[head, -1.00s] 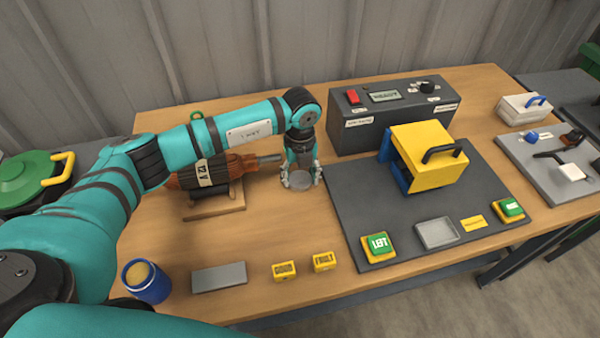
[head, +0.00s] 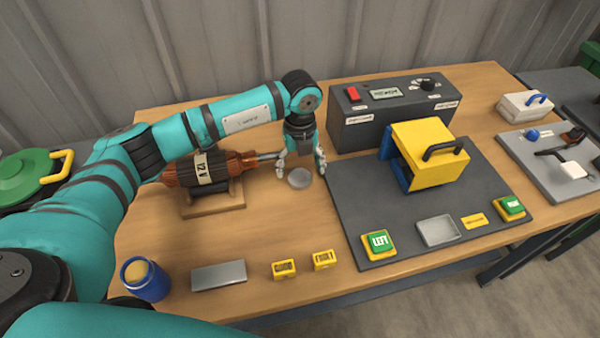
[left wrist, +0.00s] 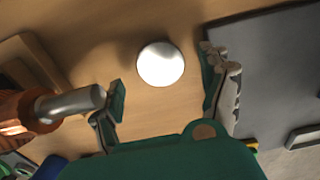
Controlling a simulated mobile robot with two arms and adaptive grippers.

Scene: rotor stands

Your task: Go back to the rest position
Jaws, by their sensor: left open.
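My left gripper (head: 300,168) is open above the wooden table, between the rotor and the dark grey test mat. A round silvery disc (head: 299,179) lies just below its fingers. In the left wrist view the disc (left wrist: 161,64) lies beyond and between the two spread fingers (left wrist: 165,95), apart from both. The rotor (head: 210,168), with copper windings and a "12 V" label, rests on a wooden stand (head: 212,203); its steel shaft (left wrist: 72,103) shows close beside one finger in the left wrist view. My right gripper is not in view.
A grey tester box (head: 393,113) stands behind the gripper. The mat (head: 375,200) carries a yellow cover (head: 428,155), a small tray (head: 438,231) and green buttons. A blue cup (head: 146,280), a grey block (head: 218,275) and two yellow tags (head: 284,269) lie along the front.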

